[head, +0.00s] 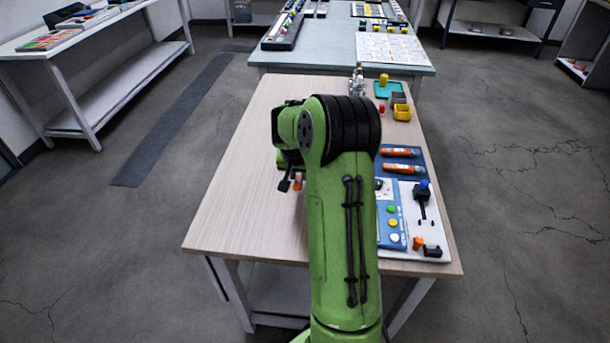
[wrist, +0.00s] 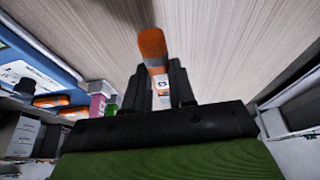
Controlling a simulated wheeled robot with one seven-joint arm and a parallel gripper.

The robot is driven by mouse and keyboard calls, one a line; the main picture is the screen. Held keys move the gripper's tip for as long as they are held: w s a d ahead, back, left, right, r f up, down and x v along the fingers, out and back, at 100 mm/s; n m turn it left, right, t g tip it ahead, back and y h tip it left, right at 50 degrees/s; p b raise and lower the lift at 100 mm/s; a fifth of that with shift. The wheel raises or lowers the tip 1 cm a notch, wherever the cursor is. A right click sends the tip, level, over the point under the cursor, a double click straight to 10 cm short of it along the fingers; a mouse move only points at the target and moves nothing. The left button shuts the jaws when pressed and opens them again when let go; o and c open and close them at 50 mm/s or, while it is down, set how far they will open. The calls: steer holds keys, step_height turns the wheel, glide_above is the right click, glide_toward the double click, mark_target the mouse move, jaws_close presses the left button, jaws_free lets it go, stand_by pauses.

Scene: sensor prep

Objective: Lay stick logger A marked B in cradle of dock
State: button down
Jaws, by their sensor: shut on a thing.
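My gripper (wrist: 155,92) is shut on an orange stick logger (wrist: 152,45) with a white label, whose mark is too small to read. The logger sticks out beyond the fingertips, above the wooden tabletop. In the head view my green arm hides most of my gripper (head: 291,183), and a bit of orange shows beside the fingers. A blue dock (head: 418,161) lies at the right of the table, right of my gripper. Two orange loggers lie in it, one at the back (head: 399,152) and one at the front (head: 403,169). My arm hides its left part.
The left half of the wooden table (head: 235,190) is clear.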

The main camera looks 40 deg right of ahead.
mark_target(299, 194)
step_height(299, 194, down, 5)
steer(key=shift+b, duration=0.8)
steer(key=shift+f, duration=0.2)
steer(key=c, duration=0.9)
jaws_free()
steer(key=shift+c, duration=0.2)
steer(key=shift+r, duration=0.1)
